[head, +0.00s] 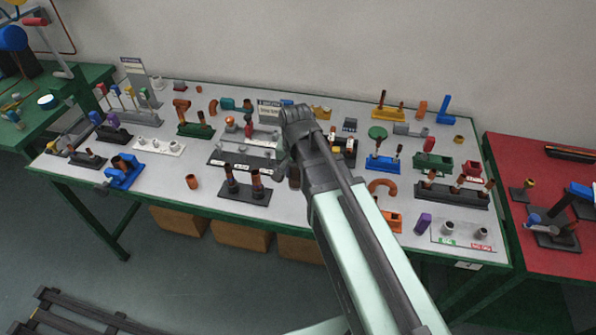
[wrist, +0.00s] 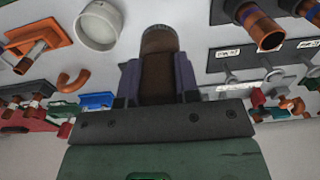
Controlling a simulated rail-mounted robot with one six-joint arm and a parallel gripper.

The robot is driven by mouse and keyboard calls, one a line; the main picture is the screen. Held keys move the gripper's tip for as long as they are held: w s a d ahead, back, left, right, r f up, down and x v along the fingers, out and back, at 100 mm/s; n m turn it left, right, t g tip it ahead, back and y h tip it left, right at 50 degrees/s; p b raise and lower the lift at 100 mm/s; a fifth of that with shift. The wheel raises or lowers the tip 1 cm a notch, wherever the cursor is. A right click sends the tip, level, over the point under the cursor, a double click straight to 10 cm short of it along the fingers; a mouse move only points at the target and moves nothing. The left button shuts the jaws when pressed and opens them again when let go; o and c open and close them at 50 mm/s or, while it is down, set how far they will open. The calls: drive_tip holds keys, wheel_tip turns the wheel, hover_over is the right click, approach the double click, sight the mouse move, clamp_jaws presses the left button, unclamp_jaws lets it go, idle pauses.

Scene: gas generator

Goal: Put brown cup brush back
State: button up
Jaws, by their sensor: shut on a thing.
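My gripper (wrist: 157,82) is shut on the brown cup brush (wrist: 160,72), a brown cylinder with a greyish rim that stands out beyond the fingers. In the head view my gripper (head: 289,168) is over the middle of the grey table, largely hidden by my arm. A little of the brush (head: 294,181) shows there beside the arm. A black two-place stand (head: 243,191) with two brown cylinders is to the left of my gripper. Part of such a black stand with brown cylinders also shows at the upper right of the wrist view (wrist: 225,12).
A white round cup (wrist: 100,25) is near the brush in the wrist view. A small brown cup (head: 193,182) stands alone left of the black stand. An orange block (head: 390,222) is right of my arm.

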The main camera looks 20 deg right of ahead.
drive_tip(key=shift+f+b, duration=2.25)
drive_tip(key=shift+f, duration=0.05)
drive_tip(key=shift+f, duration=0.15)
drive_tip(key=shift+f+b, duration=2.6)
drive_tip(key=shift+b, duration=0.15)
drive_tip(key=o, duration=0.9)
